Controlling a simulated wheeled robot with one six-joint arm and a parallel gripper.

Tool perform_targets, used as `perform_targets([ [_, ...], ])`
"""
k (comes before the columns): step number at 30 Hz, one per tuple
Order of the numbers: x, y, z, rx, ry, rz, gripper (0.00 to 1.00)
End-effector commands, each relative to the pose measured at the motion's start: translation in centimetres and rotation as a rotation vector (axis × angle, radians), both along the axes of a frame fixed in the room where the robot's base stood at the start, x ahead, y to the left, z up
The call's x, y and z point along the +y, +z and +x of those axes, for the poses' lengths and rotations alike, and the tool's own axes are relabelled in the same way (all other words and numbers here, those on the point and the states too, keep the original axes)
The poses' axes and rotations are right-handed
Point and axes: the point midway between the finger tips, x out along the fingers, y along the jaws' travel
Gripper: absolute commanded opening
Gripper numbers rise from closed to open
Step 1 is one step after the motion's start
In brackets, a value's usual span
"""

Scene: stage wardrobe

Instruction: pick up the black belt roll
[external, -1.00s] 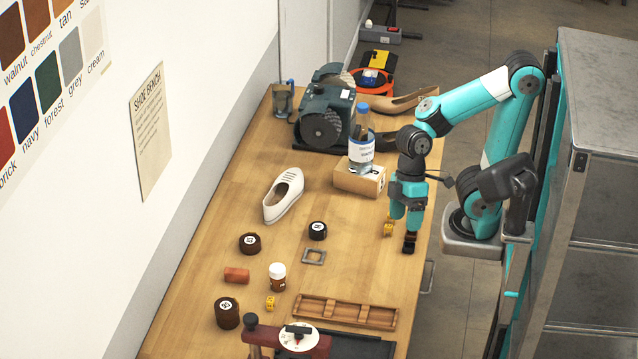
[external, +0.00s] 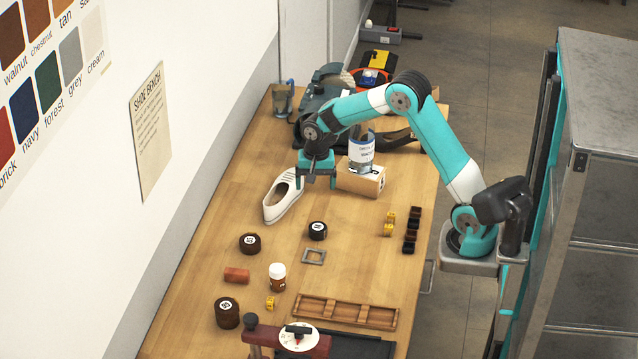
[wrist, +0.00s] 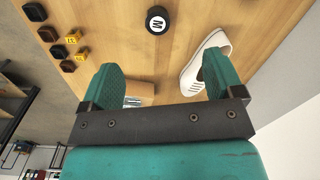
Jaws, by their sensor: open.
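The black belt roll (external: 317,230) appears to be the small dark roll with a white label on the middle of the bench. In the wrist view the roll (wrist: 157,20) shows its round label, marked M, at the top, beyond the fingertips. My gripper (external: 316,181) is open and empty, above the bench between the white shoe and the wooden block. In the wrist view my gripper (wrist: 160,66) has its two teal fingers wide apart. The roll is clear of both fingers.
The white shoe (external: 284,196) is left of my gripper; the wooden block (external: 361,181) with a jar (external: 361,150) is right of it. Brown rolls (external: 250,244) (external: 227,314), a square frame (external: 314,257) and dark cubes (external: 410,235) are nearby. Free bench surrounds the roll.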

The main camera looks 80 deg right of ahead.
Motion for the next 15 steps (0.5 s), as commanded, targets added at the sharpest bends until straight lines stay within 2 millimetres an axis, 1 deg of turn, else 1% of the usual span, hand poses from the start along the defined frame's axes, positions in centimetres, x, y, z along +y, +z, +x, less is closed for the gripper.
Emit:
perform_targets([
  [1,-1.9,-1.6,0.4,0.012,-0.082,-0.008,0.87],
  [3,-3.5,-2.5,0.6,0.021,-0.166,-0.018,0.87],
  [5,-4.3,-3.1,0.7,0.026,-0.204,-0.022,0.87],
  [8,-4.6,-4.2,0.7,0.031,-0.221,-0.024,0.87],
  [11,-4.5,-6.1,0.6,0.034,-0.219,-0.023,0.87],
  [15,-4.4,-9.4,0.5,0.035,-0.217,-0.022,0.87],
])
